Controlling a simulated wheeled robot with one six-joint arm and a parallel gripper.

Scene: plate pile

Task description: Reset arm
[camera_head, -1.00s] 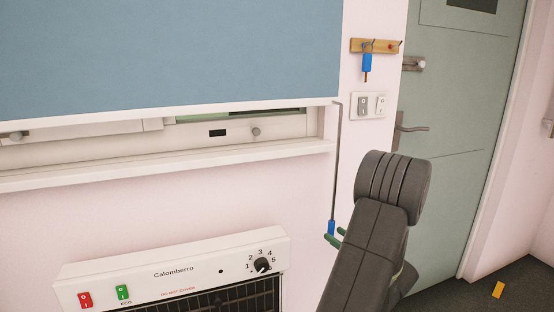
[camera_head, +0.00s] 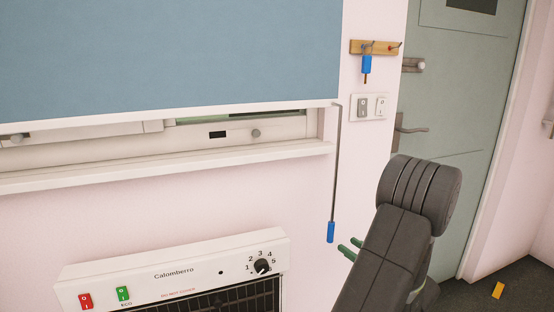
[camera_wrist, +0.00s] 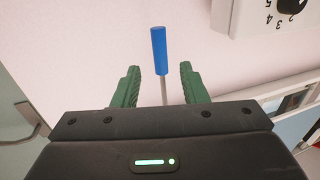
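My gripper (camera_head: 350,248) shows in the head view at the lower right, with two green fingertips beside my dark arm. In the wrist view my gripper (camera_wrist: 158,88) has its two green fingers apart with a clear gap. The blue handle (camera_head: 331,232) of the blind's rod hangs just left of the fingertips in the head view, apart from them. In the wrist view the blue handle (camera_wrist: 159,50) lies beyond the fingertips, and its thin rod appears between the fingers in the picture. Nothing is held.
A blue blind (camera_head: 170,55) covers most of the window above a white sill (camera_head: 170,168). A white heater (camera_head: 175,270) is at lower left. A wooden hook rack (camera_head: 376,47), light switches (camera_head: 370,106) and a grey-green door (camera_head: 455,120) are at right. A yellow object (camera_head: 498,290) lies on the floor.

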